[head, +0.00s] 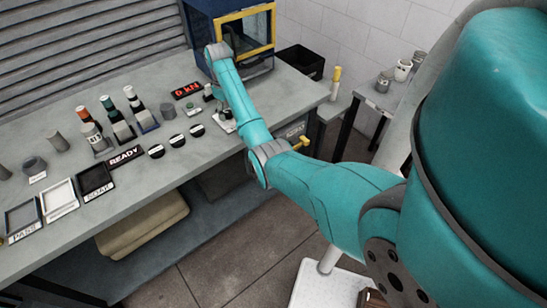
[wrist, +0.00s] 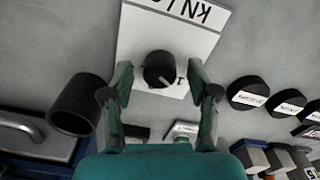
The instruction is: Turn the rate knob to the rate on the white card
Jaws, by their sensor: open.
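The rate knob (wrist: 158,68) is a round black knob with a pale pointer line, on a white plate (wrist: 133,38) lettered "KN/", upside down in the wrist view. A "1" shows beside the knob. My gripper (wrist: 160,76) is open, with one green finger on each side of the knob and a visible gap to each. In the head view the white plate (head: 226,125) lies under my gripper, near the bench's right part, and my arm partly hides it. I cannot make out a separate white card with a rate on it.
A red display (head: 186,90) reads "0 KN". A blue and yellow frame (head: 243,28) stands behind my arm.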

